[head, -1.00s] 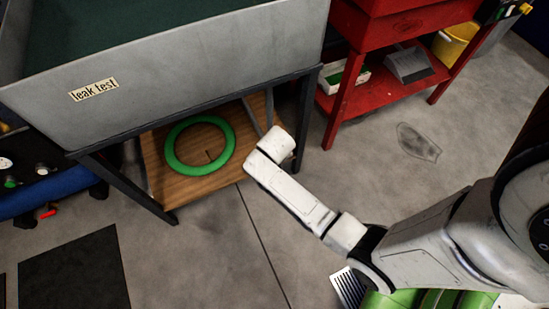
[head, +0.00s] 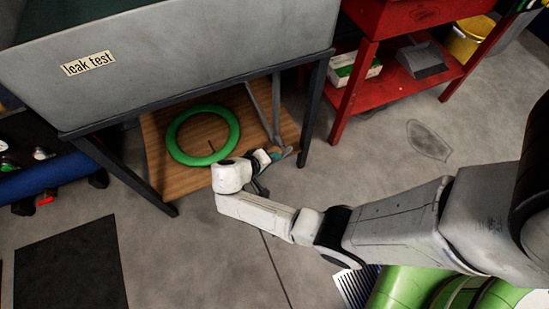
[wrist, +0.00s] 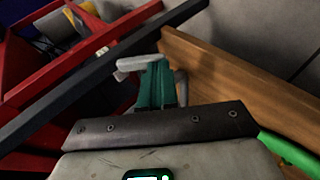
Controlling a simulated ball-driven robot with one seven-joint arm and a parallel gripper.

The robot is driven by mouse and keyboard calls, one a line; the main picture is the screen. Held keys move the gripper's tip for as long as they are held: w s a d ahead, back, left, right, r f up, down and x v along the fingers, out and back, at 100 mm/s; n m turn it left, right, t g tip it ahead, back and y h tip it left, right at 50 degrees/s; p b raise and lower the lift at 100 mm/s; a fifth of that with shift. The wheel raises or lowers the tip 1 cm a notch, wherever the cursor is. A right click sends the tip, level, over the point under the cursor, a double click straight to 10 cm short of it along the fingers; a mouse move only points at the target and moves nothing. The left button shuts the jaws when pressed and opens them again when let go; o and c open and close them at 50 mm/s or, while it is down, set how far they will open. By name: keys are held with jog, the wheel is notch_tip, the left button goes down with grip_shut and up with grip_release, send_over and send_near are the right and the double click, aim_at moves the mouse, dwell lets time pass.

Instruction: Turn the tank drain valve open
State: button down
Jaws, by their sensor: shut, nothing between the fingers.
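The grey tank (head: 190,65) with a "leak test" label (head: 88,63) stands on a dark metal frame at the upper left of the head view. I cannot make out its drain valve in either view. My gripper (head: 284,153) is below the tank's right front side, beside the frame's right legs. Its teal fingers (wrist: 155,88) are together in the wrist view, with light grey pieces at their ends. They hold nothing. I cannot tell whether they touch anything.
A wooden shelf (head: 185,178) under the tank holds a green ring (head: 174,152); the shelf's edge is close to my gripper. The dark frame leg (head: 316,105) is close too. A red cart (head: 440,85) stands at the right. Floor in front is clear.

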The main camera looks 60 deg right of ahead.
notch_tip(320, 180, down, 2)
jog(key=shift+d+f+b, duration=0.1)
jog(key=shift+f+b, duration=0.15)
jog(key=shift+b, duration=0.5)
jog(key=shift+s+d+f, duration=0.1)
jog(key=shift+s+f, duration=0.05)
jog(key=shift+f, duration=0.1)
jog(key=shift+d, duration=0.1)
dwell(0.5)
